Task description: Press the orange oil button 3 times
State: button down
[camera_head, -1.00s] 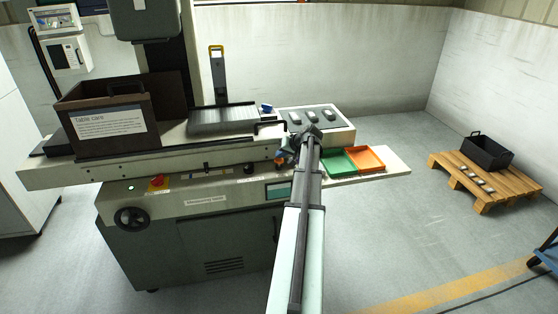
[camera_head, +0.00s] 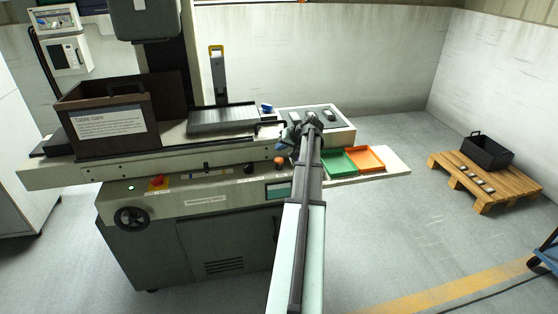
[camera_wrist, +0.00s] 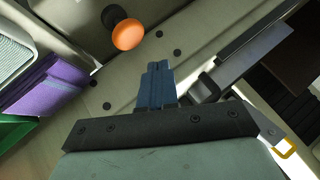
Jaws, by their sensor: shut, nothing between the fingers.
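The orange oil button (camera_head: 279,161) is a round mushroom button on the front of the grey machine (camera_head: 190,170). In the wrist view the orange button (camera_wrist: 127,34) stands on a dark collar, up and left of the fingertips. My gripper (camera_head: 287,143) is above and slightly right of the button in the head view. In the wrist view its blue fingers (camera_wrist: 158,68) are together and empty. There is a visible gap between fingers and button in both views.
A green tray (camera_head: 338,163) and an orange tray (camera_head: 367,158) lie on a shelf at right. A dark box (camera_head: 105,122) stands on the machine.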

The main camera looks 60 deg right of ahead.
aim_at(281, 160)
jog(key=shift+r, duration=1.25)
dwell(1.6)
notch_tip(281, 160, up, 4)
jog(key=shift+f, duration=0.1)
dwell(0.4)
jog(key=shift+f, duration=4.45)
